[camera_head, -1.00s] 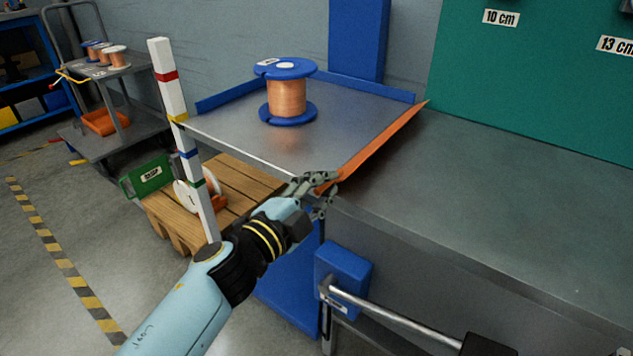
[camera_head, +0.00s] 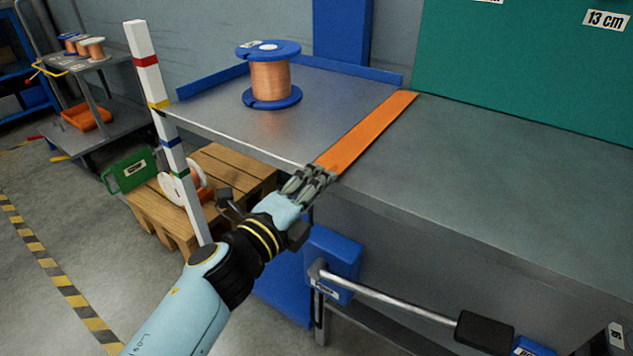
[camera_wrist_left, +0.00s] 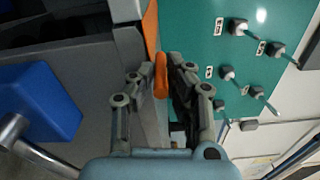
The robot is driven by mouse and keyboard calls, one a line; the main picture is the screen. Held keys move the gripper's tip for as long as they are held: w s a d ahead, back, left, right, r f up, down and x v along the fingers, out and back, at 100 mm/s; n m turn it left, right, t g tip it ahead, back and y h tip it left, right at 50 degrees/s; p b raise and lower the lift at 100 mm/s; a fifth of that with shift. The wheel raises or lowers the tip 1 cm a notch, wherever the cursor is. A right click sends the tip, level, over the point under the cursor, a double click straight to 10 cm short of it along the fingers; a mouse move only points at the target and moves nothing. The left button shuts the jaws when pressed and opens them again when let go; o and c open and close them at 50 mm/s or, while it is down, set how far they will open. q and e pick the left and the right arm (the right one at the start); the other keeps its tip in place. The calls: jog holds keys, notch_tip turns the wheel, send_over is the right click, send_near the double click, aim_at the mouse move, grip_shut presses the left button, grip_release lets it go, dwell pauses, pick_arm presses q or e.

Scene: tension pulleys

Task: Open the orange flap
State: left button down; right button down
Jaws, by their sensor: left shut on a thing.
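The orange flap (camera_head: 368,130) is a long strip between the grey spool platform (camera_head: 215,112) and the grey bench top (camera_head: 480,165). It lies nearly flat, about level with both surfaces. My left gripper (camera_head: 322,175) is at the flap's near end, at the front edge. In the left wrist view the fingers (camera_wrist_left: 161,80) close around the orange end of the flap (camera_wrist_left: 151,28). The fingers hide part of that end. My right gripper is not in view.
A copper wire spool (camera_head: 270,80) with blue flanges stands on the platform. A banded white post (camera_head: 145,70) rises at its left corner. A metal bar (camera_head: 390,298) sticks out below the bench. The bench top is clear.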

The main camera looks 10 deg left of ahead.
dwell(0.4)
pick_arm(q)
jog(key=c, duration=1.3)
grip_release()
jog(key=shift+c, duration=0.2)
jog(key=shift+s, duration=0.25)
jog(key=v, duration=1.1)
jog(key=shift+s+a, duration=0.15)
jog(key=shift+s, duration=0.15)
